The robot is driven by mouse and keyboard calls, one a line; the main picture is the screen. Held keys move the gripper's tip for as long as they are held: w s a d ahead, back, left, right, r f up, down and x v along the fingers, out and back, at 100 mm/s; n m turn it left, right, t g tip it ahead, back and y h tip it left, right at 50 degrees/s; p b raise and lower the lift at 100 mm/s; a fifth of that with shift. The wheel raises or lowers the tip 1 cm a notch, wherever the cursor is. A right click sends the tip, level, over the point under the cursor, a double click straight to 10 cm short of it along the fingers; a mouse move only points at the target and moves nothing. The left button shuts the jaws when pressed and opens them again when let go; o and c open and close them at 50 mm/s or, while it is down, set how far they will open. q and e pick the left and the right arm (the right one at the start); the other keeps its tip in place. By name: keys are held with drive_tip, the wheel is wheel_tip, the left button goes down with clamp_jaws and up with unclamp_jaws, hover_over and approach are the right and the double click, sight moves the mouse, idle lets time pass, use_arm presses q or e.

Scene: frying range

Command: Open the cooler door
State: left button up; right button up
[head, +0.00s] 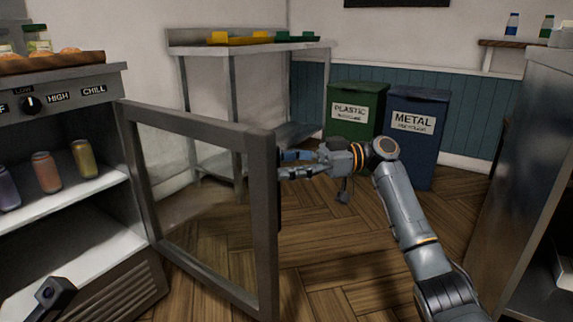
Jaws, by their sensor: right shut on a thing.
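The cooler (62,103) stands at the left with its shelves exposed. Its glass door (196,133), in a grey frame, is swung wide open and stands out from the cooler's right side into the room. My right gripper (284,165) is at the outer edge of the door, shut on it or its handle; the exact grip is partly hidden by the door frame. A part of my left arm (52,294) shows at the bottom left; its fingers cannot be made out.
Several cans (46,171) stand on the cooler's upper shelf. A metal table (246,48) with yellow and green trays is behind the door. Green (353,105) and blue bins (414,116) stand at the back. A steel counter (532,170) is at the right. Wooden floor (335,240) is clear between.

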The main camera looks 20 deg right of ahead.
drive_tip(key=shift+w, duration=0.15)
drive_tip(key=s+d, duration=0.2)
drive_tip(key=d, duration=1)
drive_tip(key=shift+s, duration=0.1)
